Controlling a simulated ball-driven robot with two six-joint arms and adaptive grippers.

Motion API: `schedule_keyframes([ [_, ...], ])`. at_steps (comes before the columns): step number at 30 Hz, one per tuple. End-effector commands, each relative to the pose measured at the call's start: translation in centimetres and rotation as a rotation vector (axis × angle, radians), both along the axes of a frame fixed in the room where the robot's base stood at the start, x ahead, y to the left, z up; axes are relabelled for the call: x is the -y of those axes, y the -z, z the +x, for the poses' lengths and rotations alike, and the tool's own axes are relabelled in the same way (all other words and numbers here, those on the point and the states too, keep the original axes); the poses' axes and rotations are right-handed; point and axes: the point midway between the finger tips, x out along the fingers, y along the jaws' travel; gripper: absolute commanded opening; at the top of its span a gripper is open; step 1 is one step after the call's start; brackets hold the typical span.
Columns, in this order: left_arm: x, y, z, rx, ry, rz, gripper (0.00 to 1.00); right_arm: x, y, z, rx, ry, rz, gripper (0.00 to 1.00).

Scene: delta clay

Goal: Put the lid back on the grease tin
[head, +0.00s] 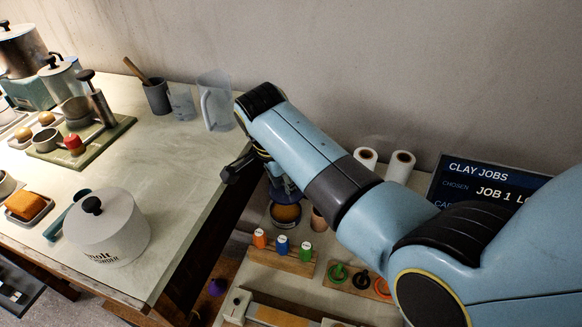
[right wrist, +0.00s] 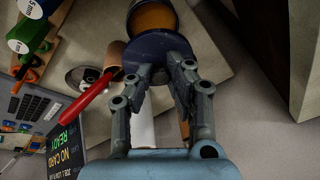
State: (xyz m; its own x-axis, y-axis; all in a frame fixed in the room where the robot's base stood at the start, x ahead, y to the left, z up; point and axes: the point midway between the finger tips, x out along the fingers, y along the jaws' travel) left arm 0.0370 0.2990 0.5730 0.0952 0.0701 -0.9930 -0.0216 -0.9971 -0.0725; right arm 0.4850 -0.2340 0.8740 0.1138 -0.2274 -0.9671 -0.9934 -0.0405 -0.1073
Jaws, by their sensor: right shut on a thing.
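The grease tin (head: 285,214) stands on the lower bench at the right, with its amber grease showing at the top. It also shows at the top of the right wrist view (right wrist: 153,17). My right gripper (head: 274,176) is just above the tin, partly hidden by its own arm. In the right wrist view its fingers (right wrist: 160,68) are shut on the dark blue round lid (right wrist: 152,46). The lid is beside the tin's open mouth in that view, and amber grease still shows past its edge. Whether lid and tin touch, I cannot tell. My left gripper is out of view.
A wooden rack with orange, blue and green bottles (head: 282,244) stands in front of the tin. A brown cylinder (right wrist: 114,52) and a red-handled tool (right wrist: 90,98) are close by. White rolls (head: 400,166) and a sign (head: 485,190) stand behind. The left table (head: 175,165) has clear space.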

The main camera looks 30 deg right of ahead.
Motion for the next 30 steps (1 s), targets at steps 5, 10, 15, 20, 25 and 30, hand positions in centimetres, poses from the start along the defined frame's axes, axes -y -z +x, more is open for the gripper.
schedule_keyframes([
  [5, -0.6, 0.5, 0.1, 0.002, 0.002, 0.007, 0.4, -0.1, 0.7, 0.0, 0.002, 0.003, 0.001, 0.0],
  [10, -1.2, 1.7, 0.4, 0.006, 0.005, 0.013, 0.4, -0.1, 1.9, -0.1, 0.0, 0.002, 0.001, 0.0],
  [15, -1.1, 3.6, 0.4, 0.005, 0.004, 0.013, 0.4, -0.1, 3.5, -0.1, 0.0, 0.002, 0.001, 0.0],
  [20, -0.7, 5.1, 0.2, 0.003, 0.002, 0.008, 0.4, -0.1, 5.0, -0.1, -0.001, 0.002, 0.001, 0.0],
  [25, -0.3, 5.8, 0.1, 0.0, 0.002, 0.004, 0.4, -0.1, 6.2, 0.0, 0.0, 0.002, 0.0, 0.0],
  [30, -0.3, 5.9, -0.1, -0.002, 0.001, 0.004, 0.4, -0.1, 6.5, 0.0, 0.001, 0.003, 0.0, 0.0],
])
